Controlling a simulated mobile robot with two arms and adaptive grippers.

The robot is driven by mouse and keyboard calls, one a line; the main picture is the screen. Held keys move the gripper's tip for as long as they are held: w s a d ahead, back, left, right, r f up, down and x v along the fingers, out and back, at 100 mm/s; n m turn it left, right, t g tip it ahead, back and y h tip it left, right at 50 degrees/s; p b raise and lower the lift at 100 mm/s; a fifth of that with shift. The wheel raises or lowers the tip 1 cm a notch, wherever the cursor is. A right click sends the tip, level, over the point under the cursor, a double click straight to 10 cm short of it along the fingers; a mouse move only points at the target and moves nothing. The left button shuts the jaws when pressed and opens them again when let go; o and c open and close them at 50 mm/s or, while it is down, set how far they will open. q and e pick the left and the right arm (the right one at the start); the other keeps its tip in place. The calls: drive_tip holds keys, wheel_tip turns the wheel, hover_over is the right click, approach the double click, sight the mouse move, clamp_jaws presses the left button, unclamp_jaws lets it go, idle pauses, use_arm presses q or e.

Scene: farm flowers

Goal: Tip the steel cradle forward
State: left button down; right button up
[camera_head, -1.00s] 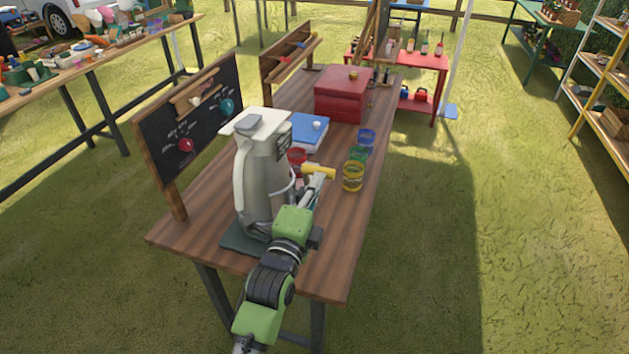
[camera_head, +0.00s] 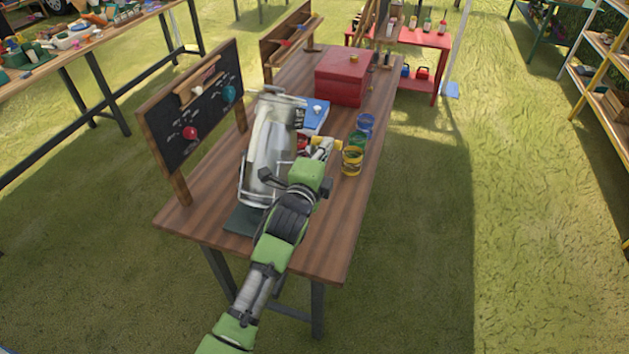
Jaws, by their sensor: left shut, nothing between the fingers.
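A large steel jug (camera_head: 268,150) stands in the steel cradle (camera_head: 243,185) on the wooden table. The jug leans, its top toward the back right. A dark base (camera_head: 243,220) lies beneath it. My left gripper (camera_head: 321,150) is shut and empty at the right side of the jug, close to a yellow bar (camera_head: 325,144); I cannot tell whether they touch. My green wrist hides part of the cradle's right side. My right gripper is not in view.
A yellow cup (camera_head: 352,161), a green cup (camera_head: 357,141) and a blue cup (camera_head: 366,123) stand right of the jug. A blue box (camera_head: 312,119) and a red chest (camera_head: 341,82) are behind. A chalkboard (camera_head: 190,115) stands at the left edge.

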use_arm(q)
drive_tip(key=shift+b+x, duration=0.75)
drive_tip(key=shift+x, duration=1.2)
drive_tip(key=shift+w+d+f, duration=0.1)
drive_tip(key=shift+w+d, duration=0.05)
drive_tip(key=shift+w, duration=0.15)
drive_tip(key=shift+w+d+f+g+y+p, duration=0.2)
drive_tip(key=shift+w+f+g+p, duration=0.25)
drive_tip(key=shift+w, duration=0.35)
drive_tip(key=shift+w+d+f+g+y+p, duration=0.1)
drive_tip(key=shift+w+d+f+g+p, duration=0.15)
drive_tip(key=shift+w+f+p, duration=0.4)
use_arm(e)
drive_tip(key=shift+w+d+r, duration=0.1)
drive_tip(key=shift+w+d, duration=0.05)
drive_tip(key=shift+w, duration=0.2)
use_arm(q)
drive_tip(key=shift+w+r, duration=0.2)
drive_tip(key=shift+r, duration=0.05)
drive_tip(key=v, duration=1.2)
